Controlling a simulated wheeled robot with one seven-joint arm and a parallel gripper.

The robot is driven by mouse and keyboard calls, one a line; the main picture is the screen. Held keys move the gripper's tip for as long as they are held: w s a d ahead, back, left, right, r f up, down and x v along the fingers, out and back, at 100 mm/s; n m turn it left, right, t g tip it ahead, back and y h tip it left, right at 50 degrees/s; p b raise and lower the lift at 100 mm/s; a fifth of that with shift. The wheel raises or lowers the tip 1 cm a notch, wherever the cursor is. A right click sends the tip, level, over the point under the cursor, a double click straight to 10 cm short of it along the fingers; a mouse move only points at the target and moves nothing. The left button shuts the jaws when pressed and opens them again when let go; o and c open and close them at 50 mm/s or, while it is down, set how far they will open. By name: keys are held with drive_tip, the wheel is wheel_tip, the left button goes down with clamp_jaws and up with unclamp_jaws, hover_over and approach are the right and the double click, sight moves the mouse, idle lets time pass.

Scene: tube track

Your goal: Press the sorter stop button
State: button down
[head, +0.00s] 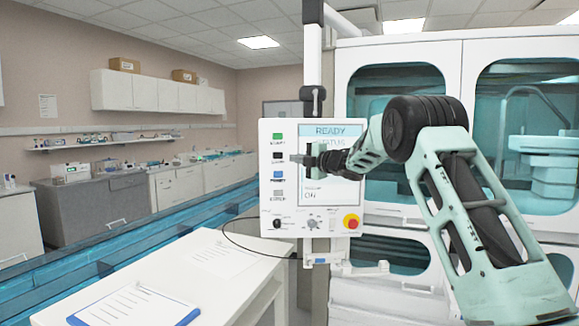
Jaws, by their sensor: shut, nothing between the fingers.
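A white control panel (310,240) hangs on a white post in the head view. Its left column has a green button (278,136), a black button (278,156), a blue button (278,176) and a grey button (278,194). The small labels under them are hard to read. My gripper (294,158) is shut and empty in front of the panel, its tips just right of the black button. I cannot tell whether they touch the panel. A red knob on a yellow base (351,221) sits at the panel's lower right.
The panel's screen (345,190) reads READY and is partly hidden by my arm. Dark knobs sit along the panel's bottom. A white table (235,300) with papers and a clipboard (135,305) stands at lower left. Glazed white cabinets (452,60) stand behind my arm.

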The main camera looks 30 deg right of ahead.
drive_tip(key=b+v, duration=0.1)
drive_tip(key=v, duration=0.4)
drive_tip(key=shift+b, duration=0.4)
drive_tip(key=shift+w+f, duration=0.1)
drive_tip(key=s+a+f+m+g+h, duration=0.15)
drive_tip(key=a+m, duration=0.25)
drive_tip(key=a, duration=0.5)
drive_tip(key=s+a+f+m+g+h, duration=0.1)
drive_tip(key=a+f+m, duration=0.25)
drive_tip(key=a, duration=0.55)
drive_tip(key=s+a+f+m+g, duration=0.4)
drive_tip(key=s+a+f, duration=0.4)
drive_tip(key=s+a, duration=0.3)
drive_tip(key=s+a+f+m+g, duration=0.1)
drive_tip(key=s+a+f+g, duration=0.3)
drive_tip(key=s, duration=0.6)
drive_tip(key=s+a+f+m+g, duration=0.1)
drive_tip(key=s+a+f+g, duration=0.1)
drive_tip(key=s+a+f, duration=0.6)
drive_tip(key=s+d+g+h, duration=0.1)
drive_tip(key=s+g, duration=0.1)
drive_tip(key=s, duration=0.8)
drive_tip(key=s+d+f+g+h, duration=0.1)
drive_tip(key=s+d+g, duration=0.1)
drive_tip(key=s, duration=0.8)
drive_tip(key=shift+f+g+b, duration=0.2)
drive_tip(key=shift+g+b, duration=0.15)
drive_tip(key=shift+b, duration=0.1)
